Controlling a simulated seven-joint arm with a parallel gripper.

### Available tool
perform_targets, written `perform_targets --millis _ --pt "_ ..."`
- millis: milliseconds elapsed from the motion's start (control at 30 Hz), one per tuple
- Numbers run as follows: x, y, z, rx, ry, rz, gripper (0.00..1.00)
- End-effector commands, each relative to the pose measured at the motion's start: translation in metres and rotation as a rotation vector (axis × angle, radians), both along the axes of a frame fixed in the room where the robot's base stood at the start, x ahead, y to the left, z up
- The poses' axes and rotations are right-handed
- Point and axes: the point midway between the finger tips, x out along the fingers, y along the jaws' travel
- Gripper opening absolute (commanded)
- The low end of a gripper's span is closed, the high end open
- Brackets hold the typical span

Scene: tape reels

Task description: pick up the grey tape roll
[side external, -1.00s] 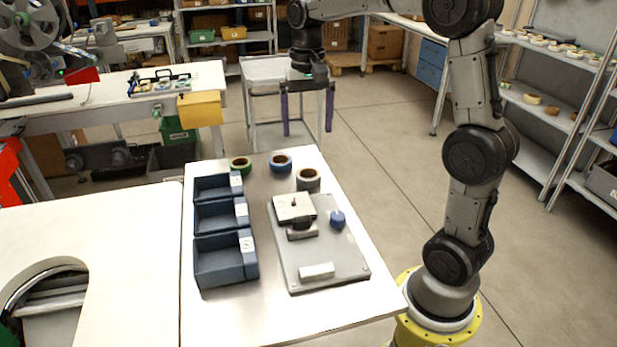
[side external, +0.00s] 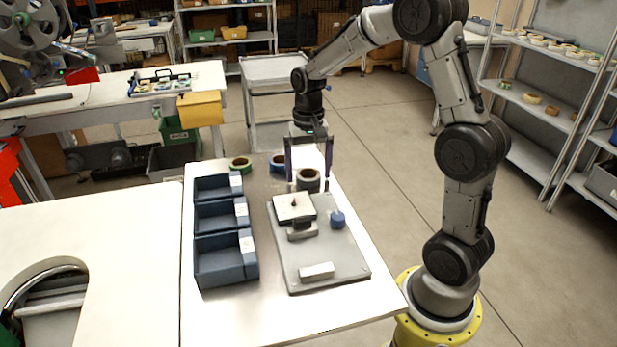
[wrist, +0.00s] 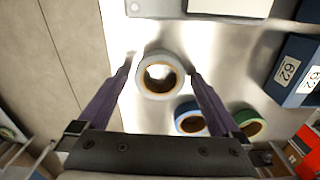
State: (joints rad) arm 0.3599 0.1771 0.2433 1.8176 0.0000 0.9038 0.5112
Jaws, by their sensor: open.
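The grey tape roll (side external: 308,184) lies flat near the far end of the white table, beyond the grey plate. In the wrist view the grey roll (wrist: 148,80) shows from above with a tan core, in line with the gap between the fingertips. My gripper (side external: 309,186) is open, pointing down, with one finger on each side of the roll in the side view. In the wrist view my gripper (wrist: 160,72) has both fingers spread around the roll. I cannot tell whether the fingertips are down at the roll's height or still above it.
A blue tape roll (side external: 277,163) and a green tape roll (side external: 240,164) lie close by to the left. Dark blue bins (side external: 226,262) line the left. The grey plate (side external: 345,262) holds a small device, a blue knob and a white block.

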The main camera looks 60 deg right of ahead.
Motion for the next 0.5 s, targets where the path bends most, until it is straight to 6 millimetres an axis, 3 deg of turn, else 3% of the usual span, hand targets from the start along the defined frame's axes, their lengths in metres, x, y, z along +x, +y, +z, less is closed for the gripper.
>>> perform_targets --millis 233,500 --pt "0.0001 0.0001 -0.0022 0.000 0.000 0.000 1.00" --pt "0.0001 0.0000 -0.0018 0.000 0.000 0.000 0.53"
